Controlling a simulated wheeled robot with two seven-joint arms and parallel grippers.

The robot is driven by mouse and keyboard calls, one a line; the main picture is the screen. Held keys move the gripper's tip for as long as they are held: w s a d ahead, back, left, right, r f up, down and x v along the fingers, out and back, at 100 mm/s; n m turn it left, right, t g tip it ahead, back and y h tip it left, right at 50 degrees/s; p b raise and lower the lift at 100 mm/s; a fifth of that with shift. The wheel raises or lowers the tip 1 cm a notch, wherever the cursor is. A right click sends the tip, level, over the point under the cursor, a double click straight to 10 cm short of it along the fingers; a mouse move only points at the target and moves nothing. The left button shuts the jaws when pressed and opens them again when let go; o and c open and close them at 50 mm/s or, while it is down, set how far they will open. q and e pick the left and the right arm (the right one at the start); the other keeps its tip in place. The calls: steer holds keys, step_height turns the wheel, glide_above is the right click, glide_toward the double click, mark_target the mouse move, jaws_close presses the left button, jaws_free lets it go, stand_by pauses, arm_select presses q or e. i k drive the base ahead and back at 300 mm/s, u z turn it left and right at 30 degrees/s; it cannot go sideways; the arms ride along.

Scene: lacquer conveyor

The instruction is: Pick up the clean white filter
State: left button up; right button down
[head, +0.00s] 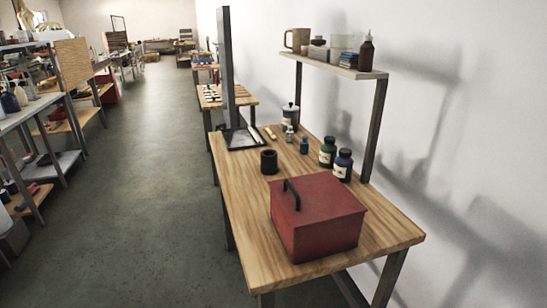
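I cannot make out a clean white filter for certain. A small pale strip-like item (253,137) lies at the right edge of a dark shallow tray (238,144) on the wooden bench (243,190); it is too small to identify. A red box (322,228) with a black handle stands closed at the near end of the bench, and its inside is hidden. Neither my left nor my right gripper is in view.
A black cylinder (268,161), a green bottle (327,152) and a dark blue bottle (343,165) stand behind the box. Racks (35,108) line the left; the floor aisle (150,180) is clear.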

mark_target(289, 134)
steer(key=u, duration=0.25)
steer(key=k, duration=0.3)
steer(key=u, duration=1)
steer(key=k, duration=1.05)
steer(key=u, duration=0.95)
steer(key=i, duration=2.1)
steer(key=z, duration=0.35)
steer(key=i, duration=2.25)
steer(key=z, duration=1.95)
steer(key=i, duration=1)
steer(key=z, duration=0.9)
